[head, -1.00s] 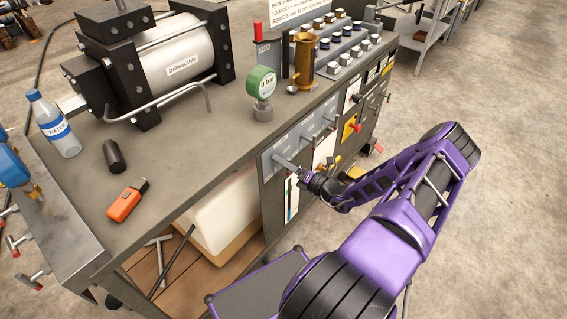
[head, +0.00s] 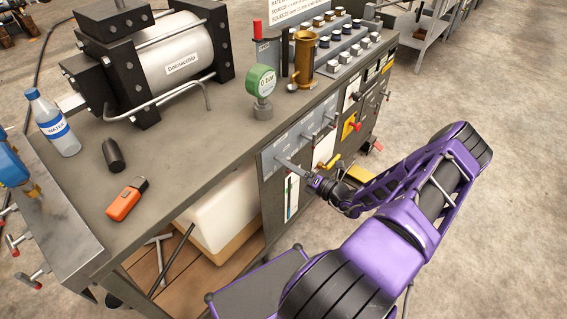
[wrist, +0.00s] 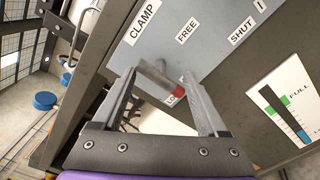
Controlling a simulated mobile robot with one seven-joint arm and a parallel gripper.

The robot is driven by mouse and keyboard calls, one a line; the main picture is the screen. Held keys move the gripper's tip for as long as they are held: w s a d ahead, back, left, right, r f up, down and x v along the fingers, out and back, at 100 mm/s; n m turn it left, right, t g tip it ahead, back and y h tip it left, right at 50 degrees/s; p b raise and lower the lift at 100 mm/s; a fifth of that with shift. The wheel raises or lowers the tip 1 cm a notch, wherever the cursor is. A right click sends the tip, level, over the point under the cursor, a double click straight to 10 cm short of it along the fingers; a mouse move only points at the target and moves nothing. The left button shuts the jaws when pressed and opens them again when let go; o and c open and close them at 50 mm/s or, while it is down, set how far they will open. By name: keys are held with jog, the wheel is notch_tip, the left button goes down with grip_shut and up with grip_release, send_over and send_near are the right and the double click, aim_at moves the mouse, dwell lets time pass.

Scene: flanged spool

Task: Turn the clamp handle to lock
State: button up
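The clamp handle, a silver bar with a red tip (wrist: 158,78), shows in the wrist view in front of a grey panel (wrist: 187,52). Labels CLAMP (wrist: 143,23) and FREE (wrist: 187,30) are readable. The red tip lies over a partly hidden label (wrist: 171,100) whose visible letters start "LO". My gripper (wrist: 163,82) has its fingers apart, one on each side of the handle; the red end is close to the right finger, and contact cannot be told. In the head view my gripper (head: 312,181) is at the handle's silver bar (head: 288,163) on the bench front.
More handles (head: 310,138) and a yellow plate (head: 350,126) sit farther along the bench front. A gauge reading 0 bar (head: 262,82), a water bottle (head: 53,124) and an orange tool (head: 126,200) stand or lie on top. Open floor lies to the right.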

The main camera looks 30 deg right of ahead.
jog(key=v, duration=1.4)
